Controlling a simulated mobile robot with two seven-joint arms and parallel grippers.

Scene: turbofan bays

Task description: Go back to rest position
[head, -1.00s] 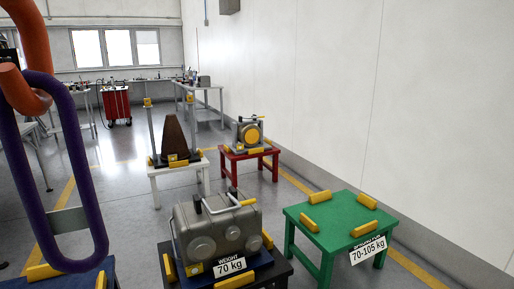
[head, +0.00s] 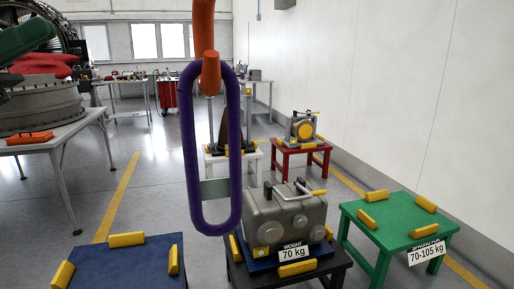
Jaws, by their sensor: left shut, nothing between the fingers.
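I make out neither of my grippers in the head view, and no fingers show. A purple oblong sling loop (head: 190,150) hangs in the middle of the view from an orange hook (head: 210,72). The loop carries a grey tag and looks empty. Behind and to the right of its lower end, a grey metal casing (head: 309,214) labelled 70 kg sits on a dark table (head: 338,262) between yellow blocks.
A green table (head: 398,219) labelled 70-105 kg stands at right with no load. A blue table (head: 118,262) with yellow blocks is at front left. A red table (head: 293,147) and a grey workbench (head: 72,132) stand farther back. Open floor lies left of centre.

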